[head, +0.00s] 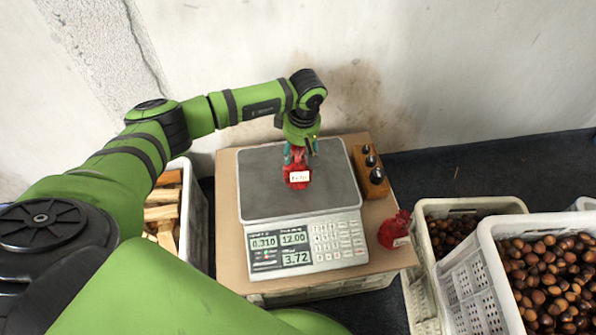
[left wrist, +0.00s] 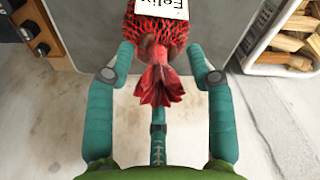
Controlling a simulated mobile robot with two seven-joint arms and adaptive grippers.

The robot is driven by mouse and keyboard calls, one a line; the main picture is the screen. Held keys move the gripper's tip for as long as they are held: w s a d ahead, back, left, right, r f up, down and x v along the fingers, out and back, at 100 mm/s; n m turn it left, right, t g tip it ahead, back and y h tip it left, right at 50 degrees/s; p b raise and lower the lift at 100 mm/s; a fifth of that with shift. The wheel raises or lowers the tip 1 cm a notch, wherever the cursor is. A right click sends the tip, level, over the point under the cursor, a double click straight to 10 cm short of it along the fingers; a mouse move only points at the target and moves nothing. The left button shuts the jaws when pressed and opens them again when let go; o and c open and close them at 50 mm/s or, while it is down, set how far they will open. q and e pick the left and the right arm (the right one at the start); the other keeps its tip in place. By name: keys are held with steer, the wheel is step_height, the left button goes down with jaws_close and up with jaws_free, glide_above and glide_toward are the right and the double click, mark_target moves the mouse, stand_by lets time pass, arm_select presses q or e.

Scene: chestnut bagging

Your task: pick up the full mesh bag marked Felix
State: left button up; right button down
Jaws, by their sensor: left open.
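The red mesh bag marked Felix (left wrist: 158,45) sits on the dark pan of the scale (head: 265,190), and its white label reads Felix in the left wrist view. In the head view the bag (head: 297,180) is directly below my left gripper. My left gripper (left wrist: 160,72) is open, with its teal fingers on both sides of the bag's gathered red neck. A gap shows between each finger and the neck. My right gripper is in neither view.
A second red bag with a white label (head: 394,230) lies at the board's right edge. A wooden block with dark weights (head: 370,172) stands right of the pan. White crates of chestnuts (head: 490,240) stand at right; a crate of wood pieces (head: 197,215) stands at left.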

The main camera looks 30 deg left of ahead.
arm_select(q)
steer(key=shift+f, duration=0.3)
jaws_close()
steer(key=shift+w+r, duration=0.1)
